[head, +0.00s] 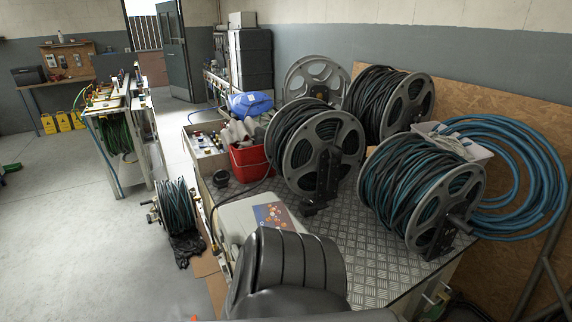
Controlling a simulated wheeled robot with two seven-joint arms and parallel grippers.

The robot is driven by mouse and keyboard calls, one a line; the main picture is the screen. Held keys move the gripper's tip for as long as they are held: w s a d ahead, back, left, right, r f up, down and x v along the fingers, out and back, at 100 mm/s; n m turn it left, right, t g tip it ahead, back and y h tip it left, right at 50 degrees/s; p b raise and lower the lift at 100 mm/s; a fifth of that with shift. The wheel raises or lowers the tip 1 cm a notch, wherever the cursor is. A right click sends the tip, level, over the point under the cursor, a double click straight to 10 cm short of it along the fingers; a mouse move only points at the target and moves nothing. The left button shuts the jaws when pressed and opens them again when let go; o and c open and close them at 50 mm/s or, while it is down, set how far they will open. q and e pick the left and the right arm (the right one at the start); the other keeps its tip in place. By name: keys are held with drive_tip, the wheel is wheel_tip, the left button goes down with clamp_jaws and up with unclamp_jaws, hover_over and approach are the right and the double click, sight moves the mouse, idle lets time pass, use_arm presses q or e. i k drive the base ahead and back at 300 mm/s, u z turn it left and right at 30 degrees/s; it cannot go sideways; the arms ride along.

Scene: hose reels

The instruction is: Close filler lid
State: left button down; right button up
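I cannot make out a filler lid for certain. A pale box-like unit (237,218) with a coloured picture panel (272,216) on top stands at the near left end of the bench. A large dark grey ribbed shape (289,267) in front hides much of its near side; I cannot tell if it is part of my arm. A small black round piece (221,179) sits just beyond the unit; I cannot tell what it is. Neither of my grippers shows in the head view.
The checker-plate bench (365,255) carries several hose reels, including a near one (420,195) and a middle one (316,150). A red bucket (249,166) stands behind the unit. A smaller reel (176,207) is at left. Open floor (80,255) lies left.

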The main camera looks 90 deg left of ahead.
sight(220, 177)
drive_tip(key=u, duration=3.25)
drive_tip(key=k, duration=0.4)
drive_tip(key=u, duration=1.25)
drive_tip(key=i, duration=0.85)
drive_tip(key=u, duration=0.45)
drive_tip(key=i, duration=0.95)
drive_tip(key=z, duration=0.85)
drive_tip(key=i, duration=0.85)
drive_tip(key=z, duration=0.8)
